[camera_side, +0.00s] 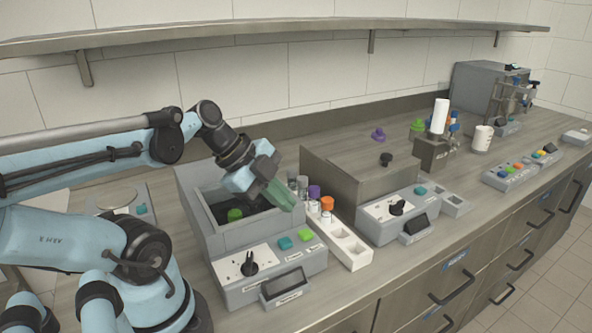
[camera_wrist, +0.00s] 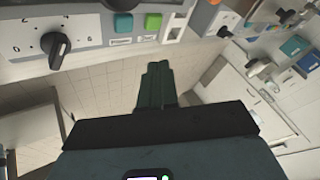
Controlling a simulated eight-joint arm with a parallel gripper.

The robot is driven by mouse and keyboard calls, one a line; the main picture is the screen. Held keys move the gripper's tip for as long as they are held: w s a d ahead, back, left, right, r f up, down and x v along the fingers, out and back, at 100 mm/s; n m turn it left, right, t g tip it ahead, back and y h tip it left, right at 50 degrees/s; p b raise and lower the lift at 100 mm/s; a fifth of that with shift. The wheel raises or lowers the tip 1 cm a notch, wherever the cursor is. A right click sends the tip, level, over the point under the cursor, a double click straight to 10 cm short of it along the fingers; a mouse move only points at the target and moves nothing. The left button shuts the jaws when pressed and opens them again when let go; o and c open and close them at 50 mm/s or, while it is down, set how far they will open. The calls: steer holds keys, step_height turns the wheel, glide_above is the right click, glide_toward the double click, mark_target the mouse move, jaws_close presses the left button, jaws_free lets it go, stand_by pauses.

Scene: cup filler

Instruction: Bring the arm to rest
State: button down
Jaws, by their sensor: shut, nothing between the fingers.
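My gripper (camera_side: 283,196) has green fingers, and they are shut with nothing between them. In the side view it hangs over the right edge of a grey open-topped machine (camera_side: 263,231), tilted down to the right. In the wrist view the closed fingers (camera_wrist: 155,82) point away over the floor, beyond the machine's front panel (camera_wrist: 92,30). My blue arm reaches in from the left, bent at the elbow, and stays raised above the bench.
A white rack (camera_side: 350,253) with capped tubes stands just right of my gripper. A second grey machine (camera_side: 395,213) with a metal screen (camera_side: 325,180) is farther right. A shelf (camera_side: 250,30) runs along the wall above.

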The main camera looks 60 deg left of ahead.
stand_by(0.3)
steer(key=n, duration=0.2)
steer(key=d+f+n+y, duration=0.1)
steer(key=shift+w+n+g, duration=0.3)
steer(key=shift+w, duration=0.1)
steer(key=w+d+n, duration=0.1)
steer(key=n, duration=0.2)
steer(key=w+d+n+y, duration=0.1)
steer(key=n, duration=0.2)
steer(key=w+d+n+t+y, duration=0.1)
steer(key=n, duration=0.3)
steer(key=shift+w+d+f, duration=0.1)
